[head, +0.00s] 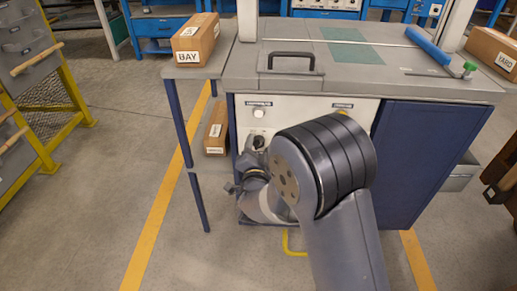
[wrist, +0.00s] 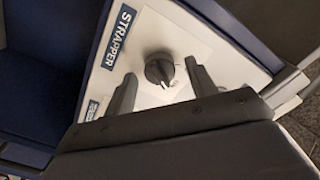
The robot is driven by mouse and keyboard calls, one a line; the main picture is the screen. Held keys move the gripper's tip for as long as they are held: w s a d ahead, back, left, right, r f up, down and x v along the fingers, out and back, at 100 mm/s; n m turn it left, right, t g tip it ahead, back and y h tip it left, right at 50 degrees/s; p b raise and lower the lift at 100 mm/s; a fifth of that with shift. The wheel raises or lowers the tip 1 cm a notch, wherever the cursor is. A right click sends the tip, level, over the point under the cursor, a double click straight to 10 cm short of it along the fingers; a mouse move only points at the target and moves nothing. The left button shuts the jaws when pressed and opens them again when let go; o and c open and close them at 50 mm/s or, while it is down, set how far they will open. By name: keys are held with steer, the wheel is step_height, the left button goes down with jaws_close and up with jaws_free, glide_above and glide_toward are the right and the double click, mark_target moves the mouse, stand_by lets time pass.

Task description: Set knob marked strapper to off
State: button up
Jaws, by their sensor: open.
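The knob (wrist: 160,69) is black and round with a raised grip, on a white plate below the STRAPPER label (wrist: 122,35) in the wrist view. Small marks sit beside it, too small to read, so I cannot tell its setting. My gripper (wrist: 161,72) is open, one finger to the left of the knob and one to the right, with clear gaps; I cannot tell its depth from the panel. In the head view my arm covers much of the machine's white front panel (head: 285,112), and I cannot make out the knob there for certain.
A BAY carton (head: 196,40) stands on the side table at left, another carton (head: 216,127) below. A yellow rack (head: 70,95) stands far left. Open floor lies between.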

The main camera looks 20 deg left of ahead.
steer(key=shift+c, duration=0.5)
steer(key=c, duration=0.9)
steer(key=shift+n, duration=0.3)
steer(key=n, duration=0.5)
steer(key=n+p, duration=0.1)
steer(key=n, duration=0.5)
steer(key=shift+a+p, duration=0.1)
steer(key=shift+p, duration=0.25)
steer(key=shift+n, duration=0.3)
steer(key=o, duration=1)
